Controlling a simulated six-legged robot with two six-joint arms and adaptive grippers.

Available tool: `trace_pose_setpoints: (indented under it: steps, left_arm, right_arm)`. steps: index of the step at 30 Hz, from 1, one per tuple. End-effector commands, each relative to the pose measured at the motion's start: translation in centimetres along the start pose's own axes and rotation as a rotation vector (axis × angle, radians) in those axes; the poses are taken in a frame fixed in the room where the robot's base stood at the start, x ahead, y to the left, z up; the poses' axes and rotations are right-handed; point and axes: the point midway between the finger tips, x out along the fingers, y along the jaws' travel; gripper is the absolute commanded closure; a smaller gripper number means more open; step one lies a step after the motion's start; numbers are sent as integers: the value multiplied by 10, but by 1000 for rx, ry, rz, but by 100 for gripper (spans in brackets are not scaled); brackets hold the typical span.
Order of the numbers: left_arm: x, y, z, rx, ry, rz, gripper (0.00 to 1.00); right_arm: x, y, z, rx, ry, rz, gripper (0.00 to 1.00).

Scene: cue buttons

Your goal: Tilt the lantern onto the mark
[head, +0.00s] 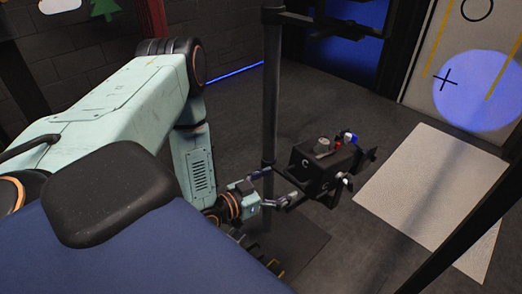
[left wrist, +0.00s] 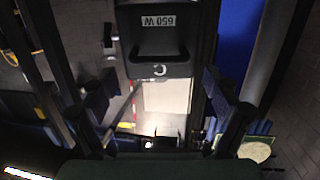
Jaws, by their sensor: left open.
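The lantern (head: 328,165) is a black box-shaped lamp on a dark upright stand, right of my left gripper. In the left wrist view its rear (left wrist: 160,22) shows a "650 W" label, a handle-like bar and a letter C. A black cross mark (head: 447,79) is on the pale board at upper right. A round blue light patch (head: 480,92) covers it, with the cross left of the patch's middle. My left gripper (head: 278,192) is open beside the lantern's near-left end. In the wrist view its fingers (left wrist: 157,108) are spread and empty; contact cannot be told.
The black pole (head: 271,85) stands close beside my left arm. A pale rectangular sheet (head: 435,190) lies on the floor at right. A black circle (head: 478,8) is higher on the board. A dark slanting bar (head: 465,238) crosses the lower right.

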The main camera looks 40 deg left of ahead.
Motion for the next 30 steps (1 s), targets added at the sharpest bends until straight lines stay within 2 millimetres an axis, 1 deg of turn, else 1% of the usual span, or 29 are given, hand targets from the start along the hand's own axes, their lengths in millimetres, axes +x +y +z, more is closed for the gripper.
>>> trace_pose_setpoints:
  steps: [1,6,13,19,30]
  left_arm:
    - [-10,-1,0,-5,0,-6,12]
    - [-35,-2,0,-4,0,-6,12]
    - [-59,-1,0,-3,0,-4,12]
    - [-68,0,0,0,1,0,12]
    - [-69,1,0,0,1,1,12]
  right_arm:
    - [0,0,0,0,0,0,60]
    - [0,0,0,0,0,0,60]
    - [0,0,0,0,0,0,60]
    - [0,0,0,0,0,0,60]
    - [0,0,0,0,0,0,60]
